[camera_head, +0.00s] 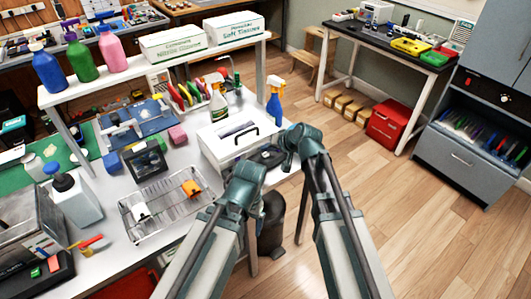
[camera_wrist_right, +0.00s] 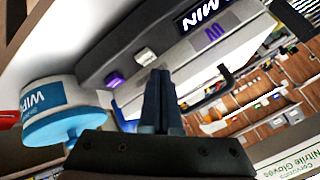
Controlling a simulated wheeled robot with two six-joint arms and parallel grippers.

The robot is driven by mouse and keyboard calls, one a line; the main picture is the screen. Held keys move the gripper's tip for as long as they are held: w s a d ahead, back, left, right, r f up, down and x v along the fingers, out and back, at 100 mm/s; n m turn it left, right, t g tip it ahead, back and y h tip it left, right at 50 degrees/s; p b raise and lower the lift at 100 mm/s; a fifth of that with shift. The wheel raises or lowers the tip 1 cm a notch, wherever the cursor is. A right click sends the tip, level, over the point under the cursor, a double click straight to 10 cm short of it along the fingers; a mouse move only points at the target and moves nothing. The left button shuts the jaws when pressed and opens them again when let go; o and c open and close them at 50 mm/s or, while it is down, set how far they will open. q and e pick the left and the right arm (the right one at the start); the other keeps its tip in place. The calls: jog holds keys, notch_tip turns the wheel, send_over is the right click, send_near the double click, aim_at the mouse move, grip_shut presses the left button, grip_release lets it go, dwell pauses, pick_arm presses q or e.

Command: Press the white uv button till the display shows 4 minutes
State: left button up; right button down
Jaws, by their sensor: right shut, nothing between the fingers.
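The UV box (camera_head: 215,146) is a white case with a black handle in the head view. In the right wrist view its dark control panel (camera_wrist_right: 115,50) carries a white button (camera_wrist_right: 145,56) and a purple button (camera_wrist_right: 115,80). The lit display (camera_wrist_right: 200,14) shows "MIN"; its number is out of frame. My right gripper (camera_wrist_right: 160,72) is shut and empty, its tips very near the white button; contact cannot be told. In the head view the right gripper (camera_head: 268,156) is dark and small by the box's front. My left arm shows, but its gripper cannot be made out.
A blue-and-white wipes tub (camera_wrist_right: 55,112) stands close beside the panel in the wrist view. In the head view, spray bottles (camera_head: 274,100) stand behind the box, and a wire basket (camera_head: 145,212) and a dark-screened device (camera_head: 146,160) lie left of it.

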pick_arm(q)
jog(key=shift+r, duration=0.1)
pick_arm(e)
jog(key=shift+r, duration=0.1)
pick_arm(q)
notch_tip(320, 180, up, 5)
jog(key=p, duration=0.5)
pick_arm(e)
notch_tip(320, 180, up, 5)
jog(key=shift+f, duration=0.1)
